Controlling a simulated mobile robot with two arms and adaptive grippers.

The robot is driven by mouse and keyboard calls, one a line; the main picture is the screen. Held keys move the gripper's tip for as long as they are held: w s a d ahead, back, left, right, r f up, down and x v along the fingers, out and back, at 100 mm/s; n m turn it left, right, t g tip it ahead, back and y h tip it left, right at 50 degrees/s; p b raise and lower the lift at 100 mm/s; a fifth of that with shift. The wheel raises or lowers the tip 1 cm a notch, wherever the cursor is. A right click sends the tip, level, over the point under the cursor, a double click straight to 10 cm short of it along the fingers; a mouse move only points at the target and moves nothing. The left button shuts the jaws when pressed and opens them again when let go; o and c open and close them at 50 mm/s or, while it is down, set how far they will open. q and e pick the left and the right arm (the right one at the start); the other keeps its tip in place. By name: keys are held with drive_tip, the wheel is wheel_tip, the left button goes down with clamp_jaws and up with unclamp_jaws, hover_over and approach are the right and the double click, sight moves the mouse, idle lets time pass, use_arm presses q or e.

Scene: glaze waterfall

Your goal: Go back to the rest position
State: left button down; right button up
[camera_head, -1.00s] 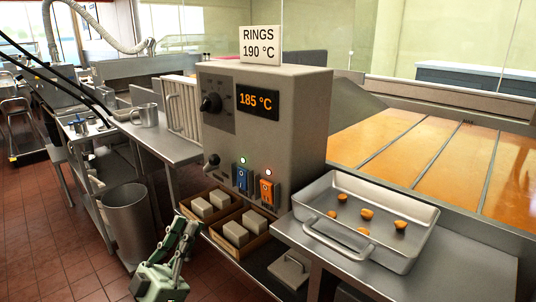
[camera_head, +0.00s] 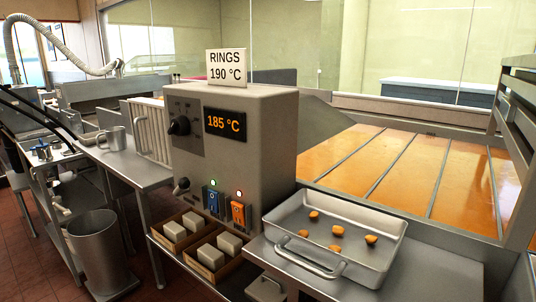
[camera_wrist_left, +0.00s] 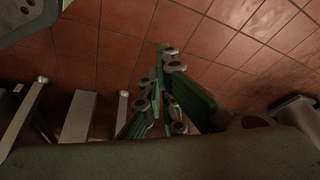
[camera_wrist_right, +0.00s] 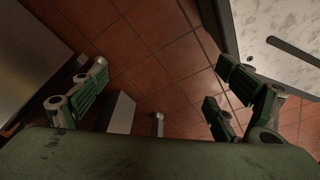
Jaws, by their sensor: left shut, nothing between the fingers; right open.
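My left gripper (camera_wrist_left: 165,100) shows in the left wrist view with its green-padded fingers together and nothing between them. It hangs over the red tiled floor (camera_wrist_left: 230,50). My right gripper (camera_wrist_right: 155,95) shows in the right wrist view with its fingers wide apart and empty, also above the floor tiles. Neither gripper shows in the head view now.
A grey control box (camera_head: 240,130) reads 185 °C under a RINGS 190 °C sign (camera_head: 227,67). A metal tray (camera_head: 385,245) with several orange pieces stands right of it, before an orange-filled vat (camera_head: 410,180). A metal bin (camera_head: 98,250) stands at left.

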use_arm(q)
drive_tip(key=s+a+f+g+p, duration=0.1)
drive_tip(key=s+a+g+p, duration=0.1)
drive_tip(key=s+p, duration=1.4)
drive_tip(key=s+g, duration=0.1)
drive_tip(key=s, duration=0.5)
drive_tip(key=shift+s+a+f+y, duration=0.15)
drive_tip(key=shift+s+a+y, duration=0.15)
drive_tip(key=shift+a, duration=0.1)
use_arm(e)
drive_tip(key=s+d+g, duration=0.1)
drive_tip(key=s+d, duration=0.2)
drive_tip(key=s, duration=1.3)
drive_tip(key=shift+s+r, duration=0.25)
drive_tip(key=shift+r, duration=0.1)
